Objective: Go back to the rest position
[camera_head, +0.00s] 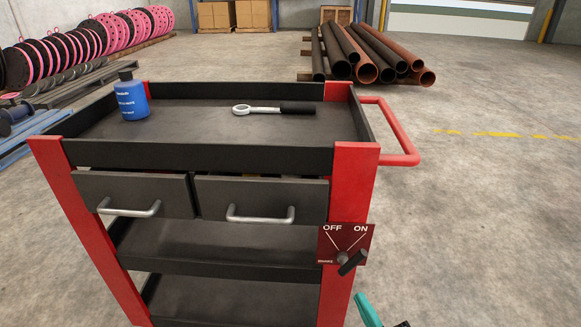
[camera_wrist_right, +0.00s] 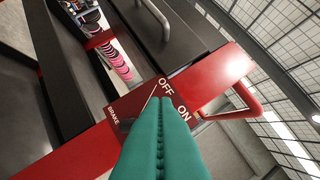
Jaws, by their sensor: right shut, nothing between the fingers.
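My right gripper (camera_head: 364,308) shows at the bottom edge of the head view, below and in front of the red brake panel (camera_head: 329,239). Its teal fingers (camera_wrist_right: 160,125) fill the lower middle of the right wrist view, pressed together and empty. My left gripper is not in view.
The red and black cart (camera_head: 356,190) stands close in front, with two drawers (camera_head: 134,195) and a red side handle (camera_head: 402,160). A blue bottle (camera_head: 132,99) and a ratchet (camera_head: 272,109) are on its top. Floor to the right is free; pipes (camera_head: 368,60) lie behind.

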